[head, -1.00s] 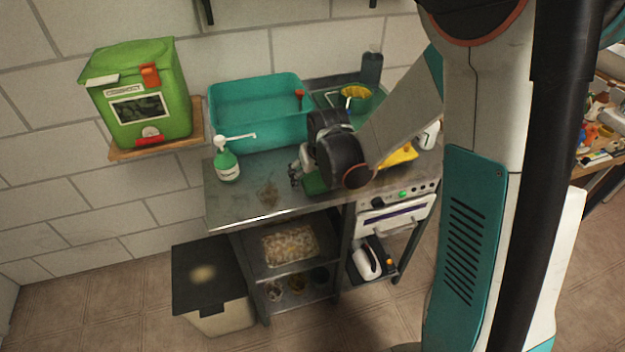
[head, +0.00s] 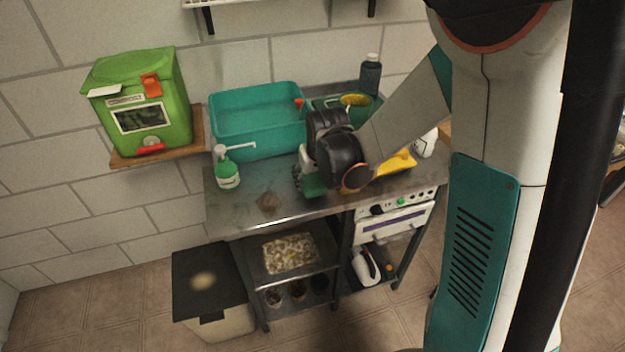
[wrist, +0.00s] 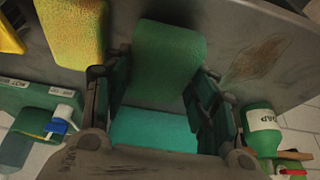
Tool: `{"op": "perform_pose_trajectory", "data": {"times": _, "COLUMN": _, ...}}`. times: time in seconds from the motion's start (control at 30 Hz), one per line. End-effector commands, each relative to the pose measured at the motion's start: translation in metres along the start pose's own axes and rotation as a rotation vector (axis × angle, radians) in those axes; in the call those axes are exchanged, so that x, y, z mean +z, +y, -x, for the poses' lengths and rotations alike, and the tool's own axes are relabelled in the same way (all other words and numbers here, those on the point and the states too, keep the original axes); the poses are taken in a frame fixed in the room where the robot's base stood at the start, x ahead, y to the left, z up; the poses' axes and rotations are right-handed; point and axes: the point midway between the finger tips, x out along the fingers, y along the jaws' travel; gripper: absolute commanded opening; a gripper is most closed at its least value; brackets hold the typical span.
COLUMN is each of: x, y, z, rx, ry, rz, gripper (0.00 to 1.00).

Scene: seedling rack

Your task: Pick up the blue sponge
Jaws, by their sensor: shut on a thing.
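A green sponge-like block (wrist: 168,62) sits between the fingers of my gripper (wrist: 165,80) in the wrist view. Both fingers touch its sides, so my gripper is shut on it. In the head view the block (head: 313,188) shows just under my gripper (head: 309,178), low over the metal counter; I cannot tell whether it touches the counter. It looks green rather than blue, and I see no clearly blue sponge. A mustard-yellow sponge (wrist: 72,30) lies beside it in the wrist view. My wrist hides part of the counter in the head view.
A teal basin (head: 258,140) stands behind my gripper, and a green soap bottle (head: 227,171) to its left. A yellow object (head: 401,162) lies to the right. A dark bottle (head: 371,76) stands at the back. The counter's front left (head: 235,205) is mostly clear.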

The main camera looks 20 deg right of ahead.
Motion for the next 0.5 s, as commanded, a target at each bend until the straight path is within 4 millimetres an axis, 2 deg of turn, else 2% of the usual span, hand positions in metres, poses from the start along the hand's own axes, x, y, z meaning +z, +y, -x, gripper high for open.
{"op": "perform_pose_trajectory", "data": {"times": 0.03, "x": -0.005, "y": 0.000, "z": 0.015, "rx": 0.000, "ry": 0.000, "rz": 0.000, "gripper": 0.44}}
{"op": "perform_pose_trajectory", "data": {"times": 0.3, "x": -0.036, "y": 0.000, "z": 0.088, "rx": 0.000, "ry": 0.000, "rz": 0.000, "gripper": 0.44}}
{"op": "perform_pose_trajectory", "data": {"times": 0.5, "x": -0.054, "y": 0.000, "z": 0.132, "rx": 0.000, "ry": 0.000, "rz": 0.000, "gripper": 0.44}}
